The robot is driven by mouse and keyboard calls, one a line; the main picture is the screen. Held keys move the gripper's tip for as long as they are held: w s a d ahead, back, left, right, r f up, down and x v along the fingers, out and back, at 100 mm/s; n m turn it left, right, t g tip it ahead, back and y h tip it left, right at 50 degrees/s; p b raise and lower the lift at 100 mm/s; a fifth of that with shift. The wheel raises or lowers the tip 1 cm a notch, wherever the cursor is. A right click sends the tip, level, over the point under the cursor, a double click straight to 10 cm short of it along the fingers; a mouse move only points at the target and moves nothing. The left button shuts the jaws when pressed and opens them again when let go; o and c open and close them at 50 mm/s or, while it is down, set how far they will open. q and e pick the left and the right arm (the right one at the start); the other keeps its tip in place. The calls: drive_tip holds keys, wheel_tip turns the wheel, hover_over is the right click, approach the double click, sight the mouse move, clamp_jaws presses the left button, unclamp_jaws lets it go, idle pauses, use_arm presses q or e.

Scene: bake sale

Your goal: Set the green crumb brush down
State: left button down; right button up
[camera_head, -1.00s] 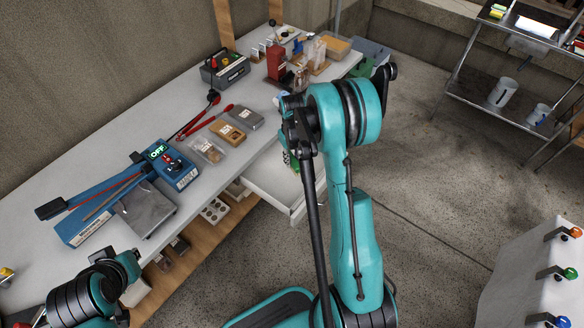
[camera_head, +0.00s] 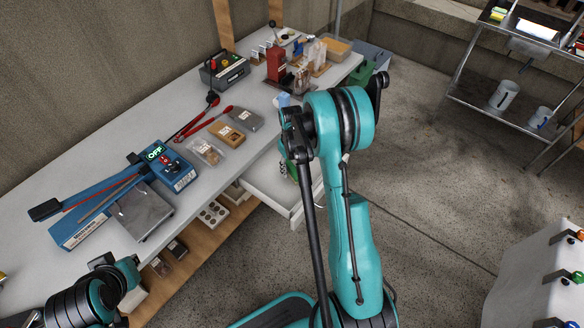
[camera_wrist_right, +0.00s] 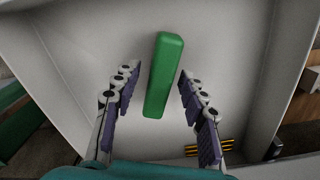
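The green crumb brush (camera_wrist_right: 163,75) shows in the right wrist view as a long green block inside a pale, open drawer or tray. My right gripper (camera_wrist_right: 157,77) is open, with one finger on each side of the brush and a visible gap on both sides. In the head view, my right arm hides most of this gripper and the brush, over the open white drawer (camera_head: 267,187) at the table's front edge. My left arm shows at the lower left of the head view. Its fingers are out of sight.

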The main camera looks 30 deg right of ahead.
sight(292, 167)
drive_tip(key=shift+r+p, duration=0.3)
drive_tip(key=shift+r, duration=0.05)
wheel_tip(292, 167, up, 12)
drive_tip(key=f+p, duration=0.1)
drive_tip(key=p, duration=0.4)
drive_tip(key=s+a+r+t, duration=0.2)
drive_tip(key=s+a+r, duration=0.2)
drive_tip(key=r, duration=0.3)
drive_tip(key=s+a+r+t, duration=0.1)
drive_tip(key=s+a+r, duration=0.2)
drive_tip(key=a+r, duration=0.3)
drive_tip(key=s+a+r+t, duration=0.2)
drive_tip(key=s, duration=0.4)
drive_tip(key=s+a+r+t, duration=0.1)
drive_tip(key=s+a+t, duration=0.1)
drive_tip(key=s, duration=0.4)
drive_tip(key=shift+a+r, duration=0.35)
drive_tip(key=shift+a, duration=0.45)
drive_tip(key=shift+s, duration=0.1)
